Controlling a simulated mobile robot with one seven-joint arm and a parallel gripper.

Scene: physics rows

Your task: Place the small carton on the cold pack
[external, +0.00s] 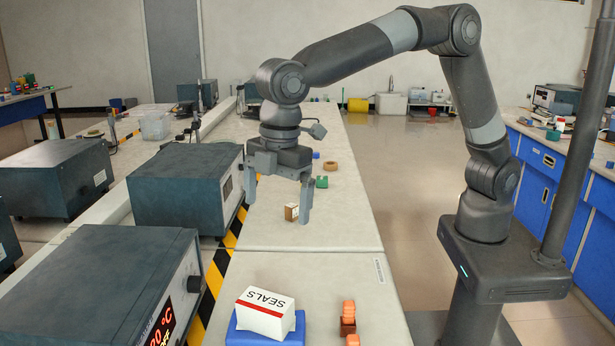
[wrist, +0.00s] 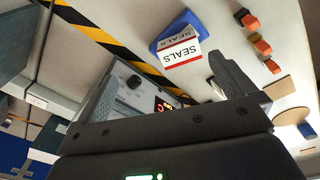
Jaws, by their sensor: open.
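A white carton (external: 265,312) with a red stripe and the word SEALS rests on a flat blue pack (external: 234,335), likely the cold pack, at the near end of the bench. In the external view the carton looks slightly tilted and turned, covering most of the pack. The carton (wrist: 180,47) and the blue pack (wrist: 160,44) also show at the top of the wrist view. My gripper (external: 279,208) is open with its fingers pointing down, farther along the bench and apart from the carton. Nothing is seen held between its fingers.
A small brown and white block (external: 291,212) stands close by my gripper's right finger. Orange and brown blocks (external: 348,318) stand right of the carton. Teal instrument boxes (external: 185,185) line the left side. Green and wooden pieces lie behind. Bare bench lies between gripper and carton.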

